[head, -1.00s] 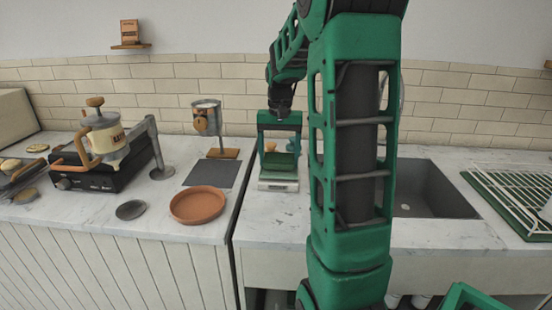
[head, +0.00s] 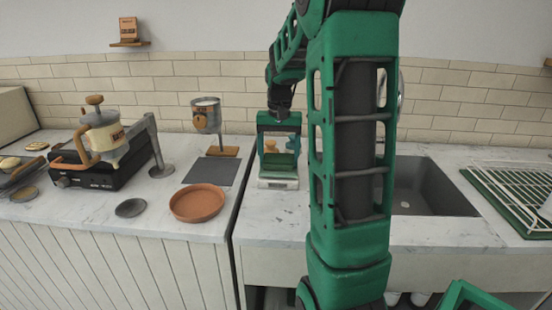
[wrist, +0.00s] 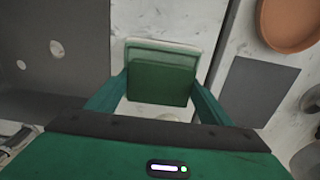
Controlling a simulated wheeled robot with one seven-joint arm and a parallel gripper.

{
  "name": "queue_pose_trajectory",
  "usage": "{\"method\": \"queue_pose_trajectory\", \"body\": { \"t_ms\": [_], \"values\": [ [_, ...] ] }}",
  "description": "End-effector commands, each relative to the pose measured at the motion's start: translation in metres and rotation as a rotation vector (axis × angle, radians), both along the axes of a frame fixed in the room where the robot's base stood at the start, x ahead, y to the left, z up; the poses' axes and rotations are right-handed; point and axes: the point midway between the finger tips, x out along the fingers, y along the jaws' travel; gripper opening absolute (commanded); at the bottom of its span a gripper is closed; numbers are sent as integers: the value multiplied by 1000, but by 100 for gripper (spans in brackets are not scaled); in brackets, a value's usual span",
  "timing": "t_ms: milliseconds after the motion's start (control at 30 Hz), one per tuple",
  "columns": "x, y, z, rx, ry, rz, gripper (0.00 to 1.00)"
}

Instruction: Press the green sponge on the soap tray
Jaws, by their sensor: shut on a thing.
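The green sponge (wrist: 160,82) is between the two fingers of my gripper (wrist: 160,84) in the wrist view. My gripper is shut on it. In the head view my gripper (head: 279,148) points down over the counter, with the sponge (head: 280,161) low between its fingers. The soap tray (head: 278,183) is a pale, shallow tray right under the sponge. In the wrist view its light rim (wrist: 165,43) shows past the sponge's far edge; the rest is covered. I cannot tell how firmly the sponge touches the tray.
A grey sink (head: 430,190) lies to the right, partly behind my arm, with a dish rack (head: 515,195) beyond. On the left stand a terracotta saucer (head: 197,203), a dark grey mat (head: 211,172), a metal cup on a stand (head: 206,118) and a stove (head: 95,178). Front counter is clear.

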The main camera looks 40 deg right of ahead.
Motion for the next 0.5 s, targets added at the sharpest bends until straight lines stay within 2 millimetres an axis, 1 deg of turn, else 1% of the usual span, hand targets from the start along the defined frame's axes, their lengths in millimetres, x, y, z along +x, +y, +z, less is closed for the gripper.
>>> {"method": "queue_pose_trajectory", "body": {
  "t_ms": [500],
  "values": [
    [0, 0, -6, 1, 1, 1, 56]
  ]
}}
